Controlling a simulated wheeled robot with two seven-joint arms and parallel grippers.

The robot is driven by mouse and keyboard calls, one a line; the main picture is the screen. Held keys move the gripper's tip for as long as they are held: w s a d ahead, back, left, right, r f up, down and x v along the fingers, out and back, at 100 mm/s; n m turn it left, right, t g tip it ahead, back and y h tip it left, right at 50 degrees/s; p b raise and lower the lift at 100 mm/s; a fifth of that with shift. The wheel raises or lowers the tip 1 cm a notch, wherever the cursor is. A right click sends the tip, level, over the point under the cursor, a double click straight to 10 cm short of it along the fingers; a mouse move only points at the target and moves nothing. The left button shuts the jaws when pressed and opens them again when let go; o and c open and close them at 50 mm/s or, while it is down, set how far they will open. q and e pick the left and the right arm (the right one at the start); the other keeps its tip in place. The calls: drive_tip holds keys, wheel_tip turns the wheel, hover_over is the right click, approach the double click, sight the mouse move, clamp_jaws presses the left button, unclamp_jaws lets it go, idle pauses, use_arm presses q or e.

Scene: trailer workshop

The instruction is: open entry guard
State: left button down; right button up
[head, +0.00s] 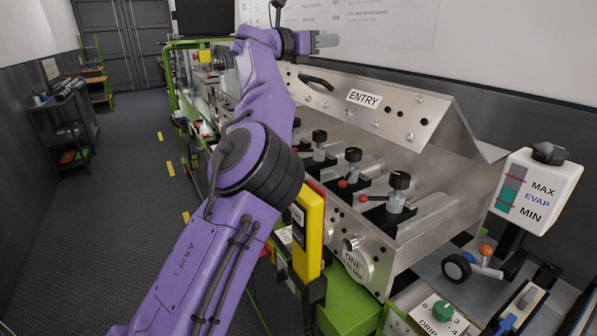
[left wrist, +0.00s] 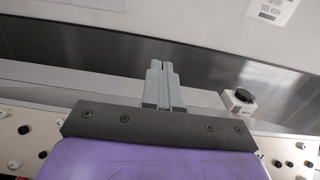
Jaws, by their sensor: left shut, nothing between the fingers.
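The entry guard (head: 387,108) is a bare metal panel with a white "ENTRY" label and a black bar handle (head: 316,81) near its left end. It stands tilted above a row of black knobs, and the inside below its front edge shows. My left arm reaches over the guard's left end. My left gripper (head: 327,40) is above and behind the handle, near the wall, apart from it. In the left wrist view the grey fingers (left wrist: 164,88) are together with nothing between them. My right gripper is in neither view.
A white "EVAP" box (head: 537,190) with a black knob stands right of the guard. A yellow box (head: 308,229) is on the machine's front beside my arm. The wall is close behind. The aisle floor (head: 110,215) at left is clear.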

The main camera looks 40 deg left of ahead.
use_arm(q)
drive_tip(key=shift+s+d+r, duration=0.1)
drive_tip(key=shift+s+d, duration=0.15)
drive_tip(key=shift+s, duration=0.05)
drive_tip(key=shift+s+r, duration=0.1)
drive_tip(key=shift+s, duration=0.2)
idle(0.6)
